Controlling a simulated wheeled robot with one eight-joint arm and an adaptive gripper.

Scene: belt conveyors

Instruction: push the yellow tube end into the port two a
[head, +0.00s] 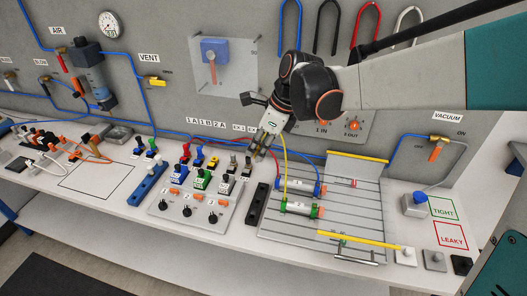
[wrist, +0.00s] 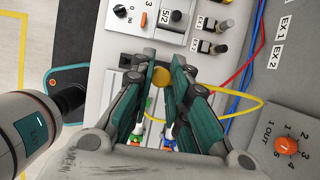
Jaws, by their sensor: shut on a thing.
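My gripper (head: 263,148) is shut on the yellow tube end (wrist: 161,77), which shows as a rounded yellow piece between the fingertips (wrist: 163,68) in the wrist view. The yellow tube (head: 284,158) hangs from the gripper down to a cylinder on the slotted plate. The label 2 A (head: 219,125) is on the back panel, left of the gripper. Below it, a yellow-topped fitting (head: 213,162) stands in the valve row and appears to be port two a. The gripper is to its right, apart from it. The fitting's opening is not clear.
Grey exhaust fittings (head: 247,168) stand between the yellow-topped fitting and the gripper. The valve block (head: 190,215) has several knobs. Two cylinders (head: 300,186) lie on the slotted plate (head: 345,220). Red and blue tubes (wrist: 246,60) run close by.

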